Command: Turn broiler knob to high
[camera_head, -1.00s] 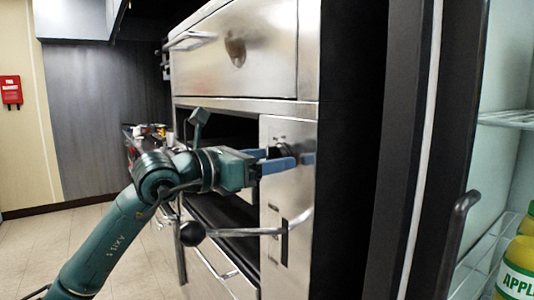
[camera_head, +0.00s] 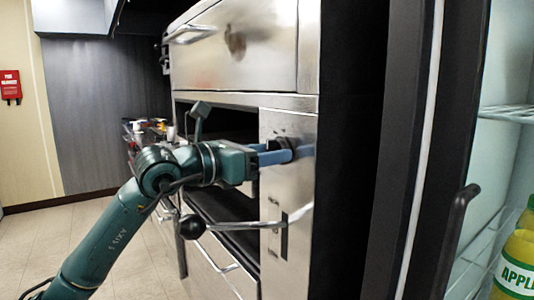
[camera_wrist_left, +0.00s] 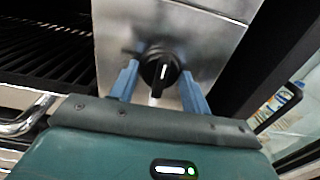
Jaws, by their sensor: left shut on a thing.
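The broiler knob (camera_head: 284,143) is black and sits on the steel control panel (camera_head: 272,242) at the oven's right side. In the left wrist view the knob (camera_wrist_left: 161,66) shows a white pointer line that stands nearly upright. My left gripper (camera_head: 292,153) reaches in from the left, with its blue fingers on the knob. In the left wrist view the gripper's fingers (camera_wrist_left: 160,76) stand on either side of the knob, shut on it. Part of the knob is hidden by the fingers in the head view. My right gripper is not in view.
A steel bar handle (camera_head: 250,227) runs below my left wrist. An open black oven cavity (camera_head: 232,124) lies left of the panel. At right, a fridge interior holds a yellow bottle (camera_head: 516,268). Small items (camera_head: 150,129) stand at the back left. The floor at left is clear.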

